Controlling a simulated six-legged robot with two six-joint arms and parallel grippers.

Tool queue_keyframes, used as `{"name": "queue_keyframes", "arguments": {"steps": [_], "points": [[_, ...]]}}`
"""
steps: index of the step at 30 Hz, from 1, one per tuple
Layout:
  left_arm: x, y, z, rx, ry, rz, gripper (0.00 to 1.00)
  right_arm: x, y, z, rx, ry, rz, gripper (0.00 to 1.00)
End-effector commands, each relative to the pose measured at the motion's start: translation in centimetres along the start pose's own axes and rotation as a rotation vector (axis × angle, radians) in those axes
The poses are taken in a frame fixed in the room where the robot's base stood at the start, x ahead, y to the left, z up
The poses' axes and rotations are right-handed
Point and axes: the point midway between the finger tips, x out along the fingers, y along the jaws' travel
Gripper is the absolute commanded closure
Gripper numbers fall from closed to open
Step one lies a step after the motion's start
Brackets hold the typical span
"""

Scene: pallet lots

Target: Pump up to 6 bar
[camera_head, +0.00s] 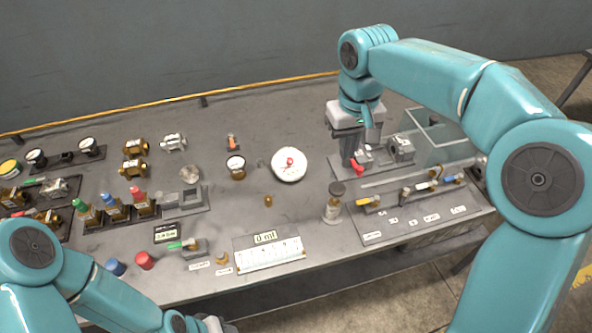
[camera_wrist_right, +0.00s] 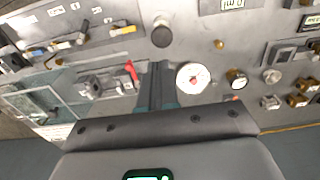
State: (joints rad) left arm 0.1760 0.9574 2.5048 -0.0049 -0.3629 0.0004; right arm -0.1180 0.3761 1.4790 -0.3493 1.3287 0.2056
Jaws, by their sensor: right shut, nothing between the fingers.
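A red lever (camera_head: 358,169) shows beside a grey block-like device (camera_head: 400,150) at the right rear of the bench. In the right wrist view the red lever (camera_wrist_right: 131,70) stands just left of my fingers, and the grey device (camera_wrist_right: 100,84) lies behind it. A large white dial with a red centre (camera_head: 290,164) lies to the left; it also shows in the wrist view (camera_wrist_right: 193,77). Its reading is too small to tell. My right gripper (camera_head: 349,158) is shut and empty, pointing down close to the lever; I cannot tell whether they touch.
A small gauge (camera_head: 236,163), brass fittings and valves fill the left. The bench between bottle and dial is mostly clear.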

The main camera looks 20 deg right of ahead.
Motion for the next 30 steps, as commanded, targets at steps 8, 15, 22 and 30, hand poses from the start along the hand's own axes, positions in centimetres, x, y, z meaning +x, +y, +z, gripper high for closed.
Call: {"name": "queue_keyframes", "arguments": {"steps": [8, 15, 22, 30], "points": [[0.0, 0.0, 0.0, 0.000, 0.000, 0.000, 0.57, 0.0, 0.0, 0.0, 0.000, 0.000, 0.000, 1.00], [0.1, 0.0, 0.0, 0.000, 0.000, 0.000, 0.57, 0.0, 0.0, 0.0, 0.000, 0.000, 0.000, 1.00], [2.2, -0.8, 0.0, 0.000, 0.000, 0.000, 0.57, -2.3, -0.2, -0.2, 0.000, 0.001, 0.001, 1.00], [2.1, -0.8, -0.1, 0.000, 0.000, 0.000, 0.57, -3.3, -0.2, -0.1, -0.001, -0.005, 0.001, 1.00]]}}
